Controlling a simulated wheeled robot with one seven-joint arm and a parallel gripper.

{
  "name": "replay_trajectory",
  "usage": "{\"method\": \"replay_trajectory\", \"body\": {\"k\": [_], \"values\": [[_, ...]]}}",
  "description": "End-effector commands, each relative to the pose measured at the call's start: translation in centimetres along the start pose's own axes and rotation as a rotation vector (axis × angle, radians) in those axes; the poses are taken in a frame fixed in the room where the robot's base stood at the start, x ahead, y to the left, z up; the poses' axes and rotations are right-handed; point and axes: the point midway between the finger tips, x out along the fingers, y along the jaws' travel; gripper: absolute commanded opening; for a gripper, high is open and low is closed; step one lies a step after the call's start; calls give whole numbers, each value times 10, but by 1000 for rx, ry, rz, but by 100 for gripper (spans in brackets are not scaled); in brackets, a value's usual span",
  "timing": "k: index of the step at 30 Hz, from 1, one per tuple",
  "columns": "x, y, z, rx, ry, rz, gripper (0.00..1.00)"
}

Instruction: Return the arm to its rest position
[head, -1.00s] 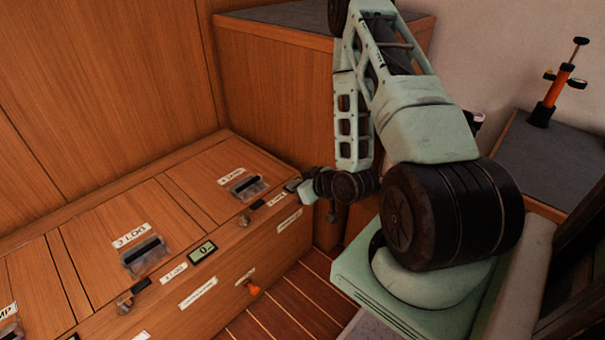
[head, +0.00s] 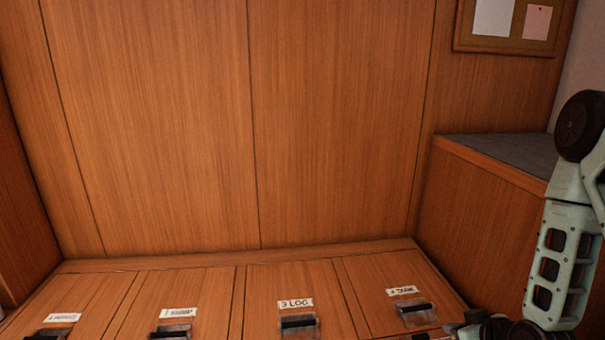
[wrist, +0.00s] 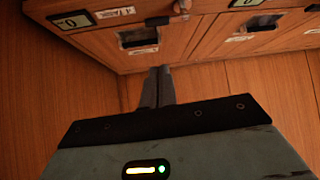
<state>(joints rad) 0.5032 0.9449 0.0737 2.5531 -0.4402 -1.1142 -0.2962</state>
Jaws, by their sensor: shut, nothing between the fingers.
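My gripper (wrist: 158,85) shows in the wrist view with its two dark fingers together and nothing between them. It points toward the front of the wooden locker bench, and I cannot tell the exact gap. In the head view my pale green arm (head: 560,265) stands at the right edge, mostly out of frame. Its wrist end is at the bottom right, close to the "4" compartment, and the fingers are not clear there.
The locker bench (head: 240,283) has several labelled lids with dark recessed handles. In the wrist view a small display (wrist: 70,22) and handle pocket (wrist: 140,37) are near the fingers. A wooden cabinet (head: 480,220) stands behind the arm. A pinboard (head: 510,45) hangs above.

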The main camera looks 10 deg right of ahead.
Motion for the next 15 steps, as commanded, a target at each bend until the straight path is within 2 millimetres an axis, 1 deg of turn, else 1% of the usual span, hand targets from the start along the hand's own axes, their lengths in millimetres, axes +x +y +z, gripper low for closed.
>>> {"method": "replay_trajectory", "body": {"k": [1, 5, 6, 8, 9, 11, 12, 14, 15], "values": [[0, -20, -21, -46, -36, -34, 0], [-10, -69, -51, -119, -168, -99, 0], [-16, -86, -59, -141, -209, -117, 0], [-28, -111, -69, -172, -268, -141, 0], [-39, -128, -74, -191, -307, -155, 0], [-57, -154, -81, -221, -365, -176, 0], [-71, -171, -84, -241, -404, -188, 0], [-94, -195, -86, -270, -460, -206, 0], [-110, -209, -86, -288, -497, -215, 0]]}}
